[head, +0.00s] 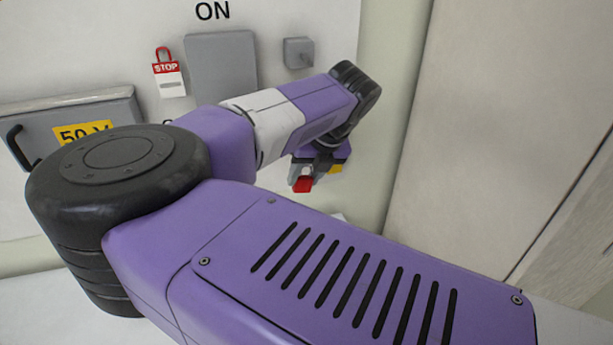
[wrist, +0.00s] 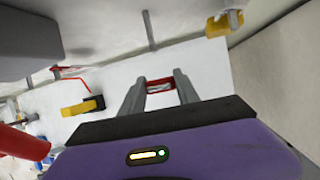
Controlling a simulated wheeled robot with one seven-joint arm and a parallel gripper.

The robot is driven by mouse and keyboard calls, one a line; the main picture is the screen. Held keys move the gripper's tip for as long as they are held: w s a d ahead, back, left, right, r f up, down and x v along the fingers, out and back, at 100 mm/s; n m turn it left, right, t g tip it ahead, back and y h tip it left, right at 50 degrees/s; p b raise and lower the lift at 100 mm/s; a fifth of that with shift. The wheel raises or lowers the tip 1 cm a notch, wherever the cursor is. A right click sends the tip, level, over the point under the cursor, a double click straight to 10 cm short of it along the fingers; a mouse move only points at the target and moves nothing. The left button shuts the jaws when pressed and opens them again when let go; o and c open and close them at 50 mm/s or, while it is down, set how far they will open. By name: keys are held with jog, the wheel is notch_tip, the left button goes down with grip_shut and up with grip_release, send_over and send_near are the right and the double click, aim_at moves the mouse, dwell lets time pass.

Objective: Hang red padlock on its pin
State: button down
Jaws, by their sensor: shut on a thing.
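The red padlock (head: 303,184) is held in my gripper (head: 310,172), beside the right part of the wall panel. My arm hides much of that area in the head view. In the wrist view, the red padlock (wrist: 159,84) shows as a small red piece between the two grey fingers of my gripper (wrist: 160,88). A bare grey pin (wrist: 149,30) sticks out beyond the fingertips, apart from the padlock. I cannot tell whether it is the padlock's own pin.
A yellow item (wrist: 222,23) sits at another grey pin to the right. A yellow-and-black item (wrist: 82,106) lies left of the fingers. A red cylinder (wrist: 15,140) is at the left edge. A red-shackled STOP tag (head: 168,75) and a grey box (head: 298,53) are on the panel.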

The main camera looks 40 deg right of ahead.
jog(key=w+d, duration=0.2)
jog(key=w, duration=0.3)
jog(key=shift+w+d+f, duration=0.25)
jog(key=shift+w+f, duration=0.1)
jog(key=shift+f, duration=0.1)
dwell(0.4)
dwell(0.7)
jog(key=c, duration=0.8)
grip_release()
jog(key=shift+r, duration=0.1)
